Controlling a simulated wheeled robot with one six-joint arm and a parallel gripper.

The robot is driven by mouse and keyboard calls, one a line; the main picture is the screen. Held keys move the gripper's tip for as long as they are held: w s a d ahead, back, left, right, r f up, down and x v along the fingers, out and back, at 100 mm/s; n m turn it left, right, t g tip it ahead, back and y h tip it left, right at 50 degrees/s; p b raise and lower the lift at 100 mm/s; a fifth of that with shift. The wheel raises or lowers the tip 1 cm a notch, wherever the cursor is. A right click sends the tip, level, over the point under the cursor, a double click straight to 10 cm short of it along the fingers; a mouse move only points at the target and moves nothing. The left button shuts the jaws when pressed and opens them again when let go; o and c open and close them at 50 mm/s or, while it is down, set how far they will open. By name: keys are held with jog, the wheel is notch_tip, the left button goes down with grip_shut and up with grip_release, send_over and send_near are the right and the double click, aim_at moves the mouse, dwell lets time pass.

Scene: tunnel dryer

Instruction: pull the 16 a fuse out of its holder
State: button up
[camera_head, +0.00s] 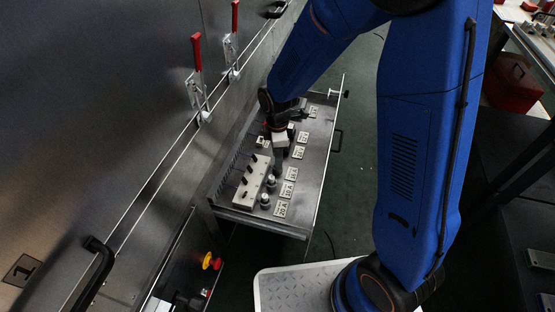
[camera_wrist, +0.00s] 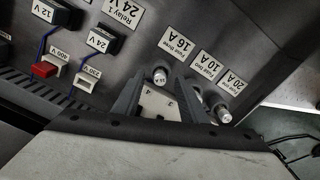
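The 16 A fuse (camera_wrist: 160,75), a small cylinder with a pale round cap, stands beside its "Fuse three 16 A" label (camera_wrist: 178,42) in the wrist view. My gripper (camera_wrist: 162,76) points down over it. Its two dark fingers are apart, one on each side of the cap, with a gap showing at the cap. In the head view my gripper (camera_head: 279,168) is low over the drawer panel (camera_head: 312,168) and hides this fuse. The 16 A label (camera_head: 291,174) shows just to its right. The holder's lower part is hidden.
The 10 A fuse (camera_head: 271,183) and 20 A fuse (camera_head: 265,201) stand close by in a row. A white block with black switches (camera_head: 240,191) lies left of them. Relays with blue wires (camera_wrist: 103,38) are on the wrist view's left. Red-handled clamps (camera_head: 197,52) stand on the wall.

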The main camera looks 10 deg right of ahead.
jog(key=shift+f, duration=0.9)
grip_shut()
